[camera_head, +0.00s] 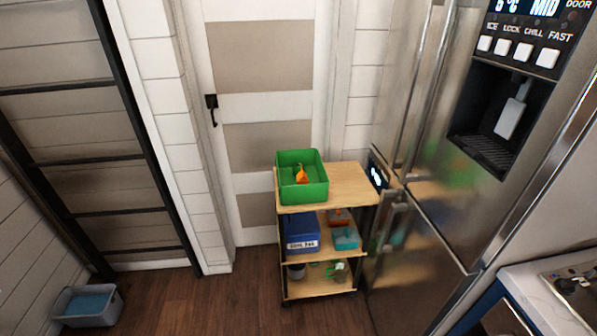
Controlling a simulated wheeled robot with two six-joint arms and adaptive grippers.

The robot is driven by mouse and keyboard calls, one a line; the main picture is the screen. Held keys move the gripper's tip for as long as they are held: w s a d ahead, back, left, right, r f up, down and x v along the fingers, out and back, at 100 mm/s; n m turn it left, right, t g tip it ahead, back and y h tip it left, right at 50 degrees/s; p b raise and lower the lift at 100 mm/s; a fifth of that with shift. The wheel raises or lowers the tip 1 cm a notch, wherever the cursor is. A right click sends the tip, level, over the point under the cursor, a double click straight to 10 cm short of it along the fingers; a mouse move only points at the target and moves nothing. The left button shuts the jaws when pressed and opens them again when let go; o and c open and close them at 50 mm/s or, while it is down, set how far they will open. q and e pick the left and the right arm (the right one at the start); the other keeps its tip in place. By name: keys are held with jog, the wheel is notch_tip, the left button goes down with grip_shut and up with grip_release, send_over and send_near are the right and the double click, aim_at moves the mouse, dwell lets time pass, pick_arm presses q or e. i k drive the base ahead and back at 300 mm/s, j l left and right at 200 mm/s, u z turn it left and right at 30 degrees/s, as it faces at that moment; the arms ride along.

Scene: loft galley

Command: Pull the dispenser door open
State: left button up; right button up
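A steel refrigerator stands at the right. Its door with the dispenser (465,196) faces me at an angle and looks closed. The dispenser recess (506,108) is dark, with a pale paddle (511,117) inside and a grille at its bottom. Above it are a lit display (528,7) and a row of white buttons (503,47). Long vertical bar handles (432,85) run along the left part of the refrigerator front; their upper ends are cut off by the picture's top. Neither of my grippers is in view.
A wooden trolley (345,184) stands close to the refrigerator's left, with a green bin (303,194) on top. A counter (540,290) is at lower right. A grey tub (90,318) sits by a black ladder (95,162). The wooden floor (190,300) is clear left of the trolley.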

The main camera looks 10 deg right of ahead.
aim_at(476, 208)
jog(key=z, duration=1.35)
